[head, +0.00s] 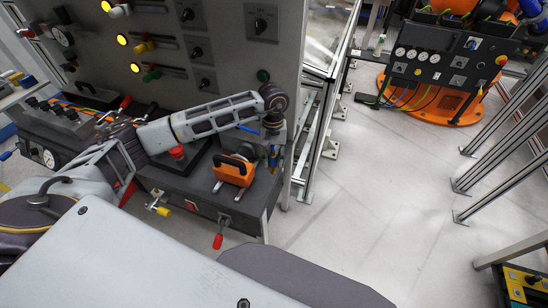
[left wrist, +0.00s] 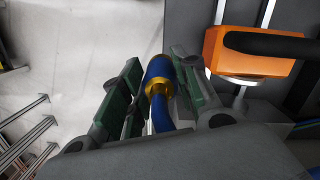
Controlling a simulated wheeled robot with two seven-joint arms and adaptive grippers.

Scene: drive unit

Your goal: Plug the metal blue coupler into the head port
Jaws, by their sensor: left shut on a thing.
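The metal blue coupler (left wrist: 159,72) has gold rings and a blue hose below it. It sits between the green-padded fingers of my left gripper (left wrist: 155,82), which is shut on it. In the head view my left gripper (head: 274,150) is above the right end of the dark bench, and the coupler (head: 274,163) shows small below it. The coupler is to the right of an orange block with a black handle (head: 234,171) and apart from it. I cannot make out the head port in either view. My right gripper is not in view.
The grey panel (head: 225,70) with knobs and lit yellow lamps stands behind the bench. A red-handled valve (head: 219,234) and a yellow-handled one (head: 161,209) stick out at the bench front. A metal frame (head: 318,110) stands close on the right. Open floor (head: 350,200) lies beyond.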

